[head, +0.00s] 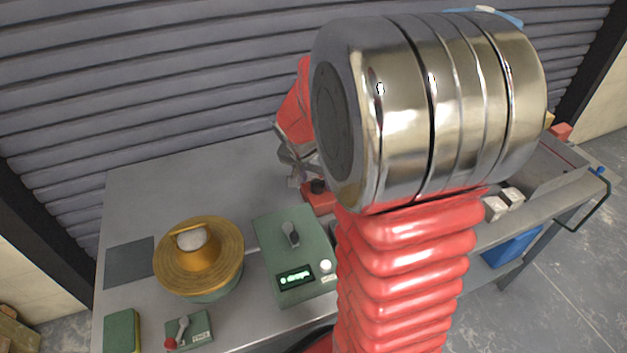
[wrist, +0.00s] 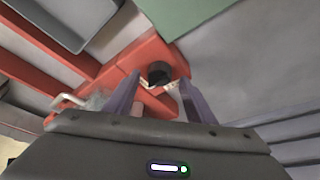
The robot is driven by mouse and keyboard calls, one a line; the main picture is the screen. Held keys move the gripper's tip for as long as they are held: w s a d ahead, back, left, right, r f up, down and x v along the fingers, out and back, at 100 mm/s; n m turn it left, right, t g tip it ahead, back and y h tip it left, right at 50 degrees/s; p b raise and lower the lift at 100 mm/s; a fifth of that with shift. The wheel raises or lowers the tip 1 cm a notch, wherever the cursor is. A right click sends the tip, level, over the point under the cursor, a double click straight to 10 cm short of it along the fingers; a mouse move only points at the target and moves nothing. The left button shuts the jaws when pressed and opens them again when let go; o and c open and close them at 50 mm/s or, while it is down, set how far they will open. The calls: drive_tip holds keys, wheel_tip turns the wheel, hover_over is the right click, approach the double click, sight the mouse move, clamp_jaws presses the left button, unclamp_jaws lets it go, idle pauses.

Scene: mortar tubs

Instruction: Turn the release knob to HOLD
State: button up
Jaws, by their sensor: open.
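A black knob (wrist: 160,72) sits on a red block (wrist: 150,55) in the wrist view; it looks like the release knob. In the head view the knob (head: 318,187) and red block (head: 322,203) show beside my arm, behind the green box. No HOLD mark is readable, and I cannot tell which way the knob points. My gripper (wrist: 159,88) is open and empty, its two fingers apart with the knob just beyond and between their tips. I cannot tell if they touch it. In the head view my gripper (head: 298,168) is partly hidden by my arm.
A green box (head: 303,262) with a grey lever and lit display stands in front of the knob. A brass-coloured round device (head: 222,272) is at left. A small green lever box (head: 190,331) is near the front edge. White blocks (head: 495,208) are at right. My arm hides the bench's middle.

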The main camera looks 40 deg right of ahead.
drive_tip(key=shift+w+d+f, duration=0.1)
drive_tip(key=shift+d+f, duration=0.1)
drive_tip(key=shift+f, duration=0.3)
drive_tip(key=shift+c, duration=0.5)
drive_tip(key=shift+a, duration=0.1)
drive_tip(key=c, duration=0.9)
